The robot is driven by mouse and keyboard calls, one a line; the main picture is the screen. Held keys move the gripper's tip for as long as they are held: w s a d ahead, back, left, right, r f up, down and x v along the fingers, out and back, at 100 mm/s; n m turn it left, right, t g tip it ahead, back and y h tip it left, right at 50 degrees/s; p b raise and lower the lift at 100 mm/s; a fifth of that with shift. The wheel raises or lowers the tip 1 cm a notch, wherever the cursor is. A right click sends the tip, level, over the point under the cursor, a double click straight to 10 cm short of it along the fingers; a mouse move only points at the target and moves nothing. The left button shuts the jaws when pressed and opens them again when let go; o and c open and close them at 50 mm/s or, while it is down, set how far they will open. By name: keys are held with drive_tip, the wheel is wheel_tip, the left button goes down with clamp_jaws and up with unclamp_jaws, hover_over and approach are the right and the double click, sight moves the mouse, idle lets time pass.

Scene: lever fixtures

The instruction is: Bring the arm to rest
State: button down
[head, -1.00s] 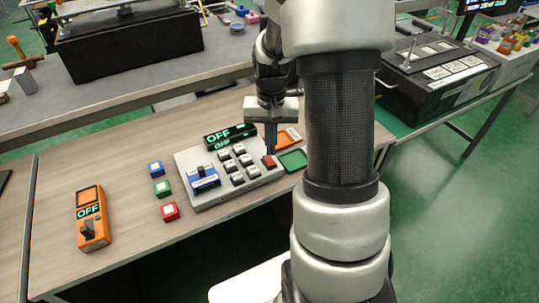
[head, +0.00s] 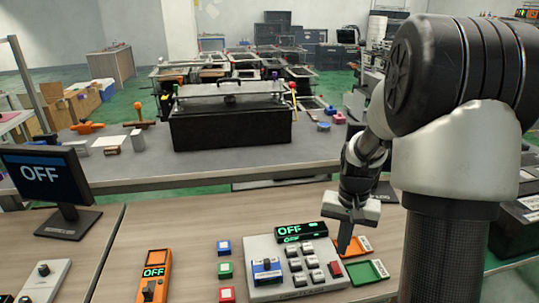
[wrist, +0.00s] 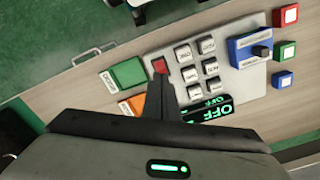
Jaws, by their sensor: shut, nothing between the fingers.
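My gripper (head: 345,238) is shut and empty. In the head view it points down over the right part of the grey control panel (head: 262,248), close to the red button (head: 336,268). In the wrist view its fingertips (wrist: 160,85) lie just beside the red button (wrist: 159,66); I cannot tell whether they touch the panel. The panel carries several grey keys (head: 308,262), a blue lever unit (head: 266,270) and a display (head: 301,231) reading OFF.
Green (head: 367,272) and orange (head: 355,246) trays lie right of the panel. Blue (head: 224,247), green (head: 225,270) and red (head: 227,294) blocks stand left of it. An orange switch box (head: 153,277) and a monitor (head: 46,180), both reading OFF, are further left. A black box (head: 231,125) stands behind.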

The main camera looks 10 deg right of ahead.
drive_tip(key=s+a+r+n+t, duration=0.1)
drive_tip(key=s+a+r, duration=0.2)
drive_tip(key=r, duration=0.3)
drive_tip(key=s+a+r+n+t, duration=0.1)
drive_tip(key=s+a+r+t, duration=0.15)
drive_tip(key=r, duration=0.45)
drive_tip(key=s+a+r+n+t, duration=0.25)
drive_tip(key=s+a+r, duration=0.45)
drive_tip(key=s, duration=0.4)
wheel_tip(320, 180, up, 15)
drive_tip(key=n+p, duration=0.1)
drive_tip(key=p, duration=1.4)
drive_tip(key=shift+f, duration=0.2)
